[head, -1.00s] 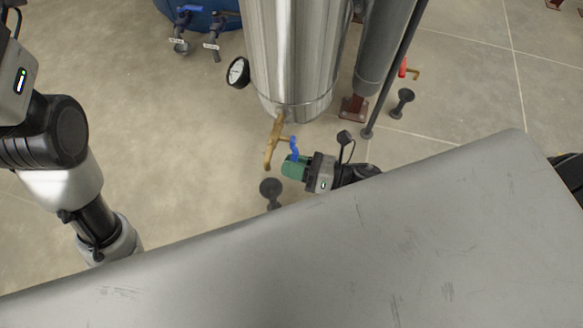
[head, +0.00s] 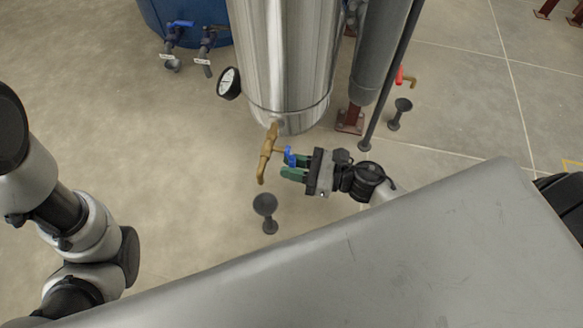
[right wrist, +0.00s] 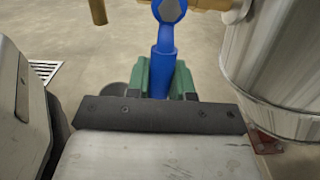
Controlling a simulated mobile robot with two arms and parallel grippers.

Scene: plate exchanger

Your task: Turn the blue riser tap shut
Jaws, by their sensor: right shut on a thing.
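The blue riser tap (head: 290,156) is a small blue lever on a brass pipe (head: 266,152) at the foot of the steel cylinder. My right gripper (head: 288,167) comes at it from the right with green fingers. In the right wrist view the blue tap lever (right wrist: 163,62) runs down between the green fingers (right wrist: 163,80), one on each side, and the gripper is shut on it. The lever's lower end is hidden by the gripper body. Of my left arm, links show at the left of the head view; its gripper is out of view.
The steel cylinder (head: 285,60) stands behind the tap, with a round gauge (head: 229,83) on its left. A dark funnel drain (head: 265,205) stands on the floor below the brass outlet. A red-handled tap (head: 400,76) and another funnel (head: 400,110) are at the right.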

